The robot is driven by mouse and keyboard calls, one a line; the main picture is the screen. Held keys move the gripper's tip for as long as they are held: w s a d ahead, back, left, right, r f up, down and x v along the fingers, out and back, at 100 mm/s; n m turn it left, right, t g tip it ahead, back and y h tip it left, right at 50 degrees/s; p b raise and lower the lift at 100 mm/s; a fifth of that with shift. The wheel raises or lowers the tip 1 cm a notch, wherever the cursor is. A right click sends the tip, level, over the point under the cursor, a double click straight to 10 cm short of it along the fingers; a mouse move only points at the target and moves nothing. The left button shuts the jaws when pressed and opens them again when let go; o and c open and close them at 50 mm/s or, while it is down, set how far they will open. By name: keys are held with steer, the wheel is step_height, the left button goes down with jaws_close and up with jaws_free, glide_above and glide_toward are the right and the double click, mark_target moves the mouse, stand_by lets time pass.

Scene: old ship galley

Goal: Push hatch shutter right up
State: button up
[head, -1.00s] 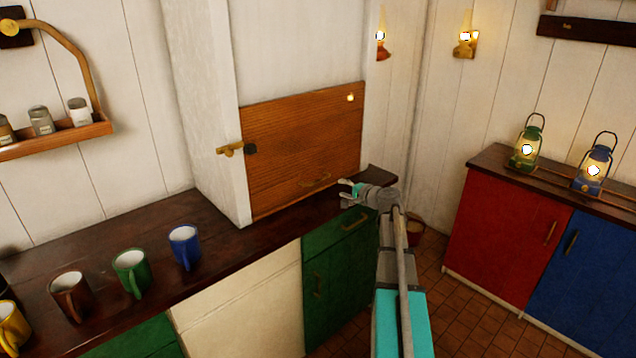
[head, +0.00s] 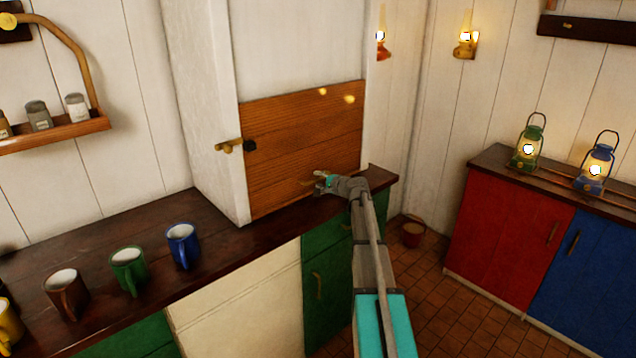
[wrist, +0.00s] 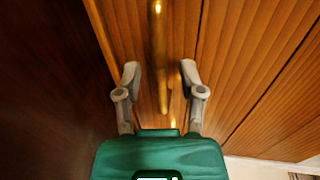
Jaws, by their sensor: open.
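The hatch shutter (head: 290,135) is a brown wooden panel of horizontal planks, down in its white frame with its lower edge near the dark counter. A brass handle (head: 308,182) sits low on it, partly hidden by my gripper. My gripper (head: 318,180) is in front of this handle. In the wrist view my gripper (wrist: 160,78) is open, and the brass handle (wrist: 158,40) runs lengthwise between its two fingers, with the planks (wrist: 225,75) behind. I cannot tell whether a finger touches the handle.
A brass latch (head: 230,146) sticks out at the frame's left side. Blue (head: 183,246), green (head: 128,270) and brown (head: 66,292) mugs stand on the counter (head: 150,222) to the left. A bucket (head: 412,233) stands on the floor to the right.

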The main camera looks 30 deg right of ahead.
steer(key=shift+w+f, duration=0.1)
steer(key=shift+w, duration=0.35)
jaws_close()
